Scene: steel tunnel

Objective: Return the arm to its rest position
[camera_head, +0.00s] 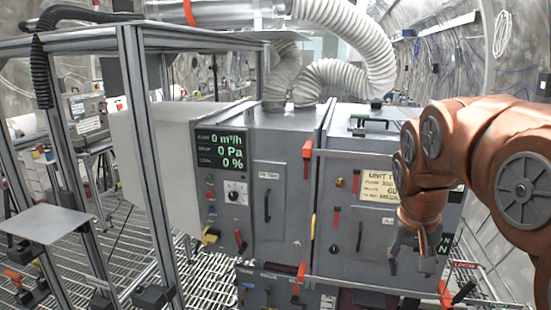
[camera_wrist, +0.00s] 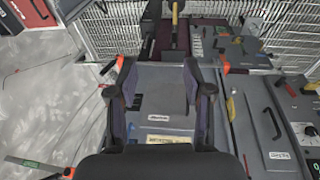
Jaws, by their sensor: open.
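My arm (camera_head: 492,150), orange-brown with grey joint caps, reaches in from the right side of the head view. It bends down in front of the right grey cabinet (camera_head: 350,235). My gripper (camera_head: 408,262) hangs pointing down before that cabinet's front, its two dark fingers apart and nothing between them. In the wrist view my gripper (camera_wrist: 158,75) is also open and empty, with a grey cabinet surface behind the fingers. Whether the fingers touch the cabinet cannot be told.
The left cabinet (camera_head: 265,170) carries a green-lit display (camera_head: 221,150) and a handle. A metal frame (camera_head: 145,160) stands at the left. White ribbed hoses (camera_head: 350,40) run above. A yellow label (camera_head: 379,187) is partly behind my arm. Grating (camera_head: 90,270) covers the floor.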

